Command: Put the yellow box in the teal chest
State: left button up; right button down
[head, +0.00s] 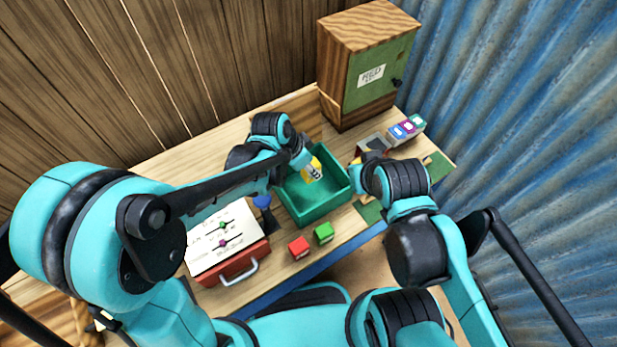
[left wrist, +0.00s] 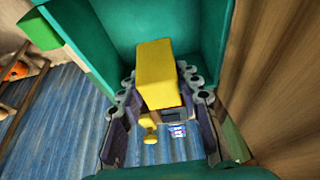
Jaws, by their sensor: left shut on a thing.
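The yellow box (head: 313,171) is held at the open top of the teal chest (head: 327,211), near its back side. My left gripper (head: 308,165) is shut on the box. In the left wrist view the yellow box (left wrist: 155,72) sits between the two fingers (left wrist: 162,92), with the teal walls of the chest (left wrist: 100,40) around its far end. I cannot tell whether the box touches the chest floor. My right arm's wrist is just right of the chest. Its fingers are hidden, so their state cannot be told.
A red case (head: 228,267) with a white top stands left of the chest. A wooden cabinet (head: 365,70) stands behind. Several small coloured boxes (head: 407,128) are at the right.

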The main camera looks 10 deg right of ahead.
aim_at(311, 177)
pick_arm(q)
notch_tip(311, 177, down, 5)
jog(key=shift+s+r+b, duration=0.15)
jog(key=shift+b, duration=0.45)
notch_tip(311, 177, down, 4)
jog(key=shift+r+b, duration=0.1)
jog(key=shift+b, duration=0.5)
jog(key=o, duration=0.8)
jog(key=shift+f, duration=0.25)
jog(key=o, duration=0.4)
jog(key=shift+r, duration=0.15)
